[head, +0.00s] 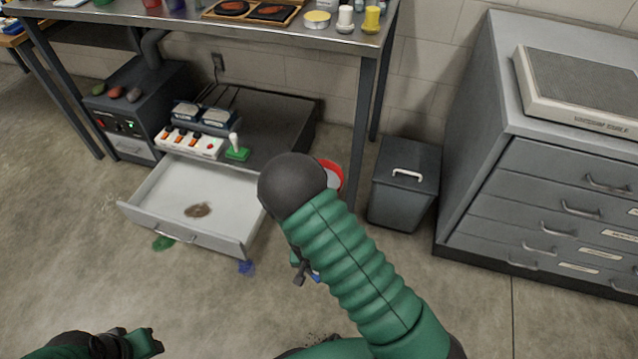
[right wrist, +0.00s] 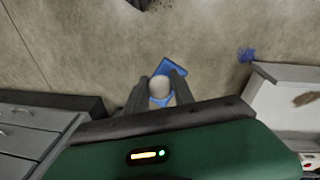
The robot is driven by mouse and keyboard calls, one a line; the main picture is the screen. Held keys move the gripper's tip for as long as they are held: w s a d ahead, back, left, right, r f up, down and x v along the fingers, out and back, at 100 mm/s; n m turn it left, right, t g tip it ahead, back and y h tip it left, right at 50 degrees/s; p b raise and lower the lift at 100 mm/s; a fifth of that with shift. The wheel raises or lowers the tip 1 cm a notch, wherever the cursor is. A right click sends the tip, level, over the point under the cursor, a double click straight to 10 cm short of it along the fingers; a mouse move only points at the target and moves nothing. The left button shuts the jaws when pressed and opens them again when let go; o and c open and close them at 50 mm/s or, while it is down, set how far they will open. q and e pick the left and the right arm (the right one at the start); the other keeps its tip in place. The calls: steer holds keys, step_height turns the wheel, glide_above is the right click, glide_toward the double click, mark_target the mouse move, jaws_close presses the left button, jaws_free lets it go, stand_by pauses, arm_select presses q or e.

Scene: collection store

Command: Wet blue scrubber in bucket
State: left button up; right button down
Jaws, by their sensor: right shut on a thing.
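The blue scrubber (right wrist: 172,68) has a pale round knob. My right gripper (right wrist: 160,90) is shut on it, the knob between the two fingers, above the floor. In the head view only a bit of blue (head: 316,277) shows beside my right gripper (head: 302,272), the rest hidden by my green arm. A red-rimmed round container (head: 333,172), probably the bucket, stands on the floor behind my arm, which hides most of it. My left gripper (head: 140,342) is low at the left edge; its finger gap is unclear.
An open drawer (head: 180,182) with a brown stain juts out at left. A green scrubber (head: 237,153) stands above it. Blue (head: 247,267) and green (head: 163,243) patches mark the floor. A dark lidded bin (head: 405,180) and grey drawer cabinet (head: 550,180) stand right.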

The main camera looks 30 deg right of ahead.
steer(key=shift+f+b, duration=1.45)
steer(key=shift+f, duration=1.25)
steer(key=shift+r, duration=0.1)
step_height(320, 180, up, 4)
steer(key=p, duration=0.4)
steer(key=shift+r, duration=0.1)
